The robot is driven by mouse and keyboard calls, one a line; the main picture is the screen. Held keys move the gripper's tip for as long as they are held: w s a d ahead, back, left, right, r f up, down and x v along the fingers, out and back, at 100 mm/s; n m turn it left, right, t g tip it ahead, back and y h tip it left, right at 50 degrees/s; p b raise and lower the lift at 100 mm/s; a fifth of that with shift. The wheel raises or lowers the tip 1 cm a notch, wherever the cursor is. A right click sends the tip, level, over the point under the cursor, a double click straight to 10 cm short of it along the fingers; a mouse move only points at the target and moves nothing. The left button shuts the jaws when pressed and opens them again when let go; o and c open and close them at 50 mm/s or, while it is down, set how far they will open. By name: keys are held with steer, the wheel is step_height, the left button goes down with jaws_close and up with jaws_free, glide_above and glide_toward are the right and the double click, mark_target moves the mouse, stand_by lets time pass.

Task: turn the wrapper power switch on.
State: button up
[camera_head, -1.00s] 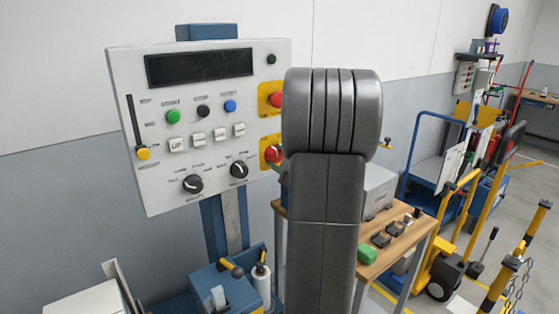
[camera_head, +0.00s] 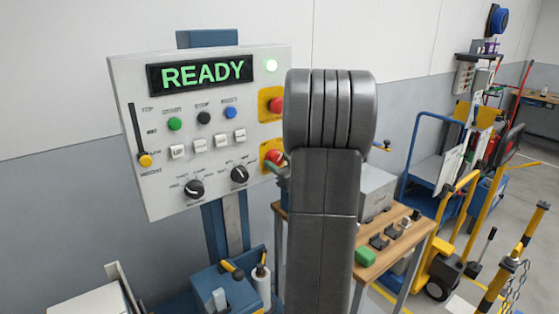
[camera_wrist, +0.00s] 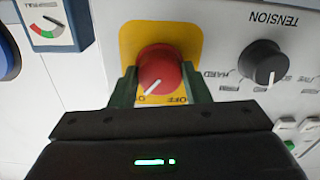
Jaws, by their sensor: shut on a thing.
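The wrapper control panel (camera_head: 200,130) stands on a blue post, its display (camera_head: 202,73) showing READY in green. My gripper (camera_wrist: 160,86) is shut on the knob, one finger on each side.
A second red button (camera_head: 277,104) on a yellow plate sits above the switch. The black tension knob (camera_wrist: 263,62) is close beside my gripper. A wooden bench (camera_head: 394,249) with small items and a yellow pallet truck (camera_head: 440,247) stand to the right.

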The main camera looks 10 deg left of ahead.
steer(key=shift+m, duration=0.7)
steer(key=o, duration=1)
steer(key=b+v, duration=0.2)
steer(key=v, duration=1.2)
steer(key=shift+w, duration=0.1)
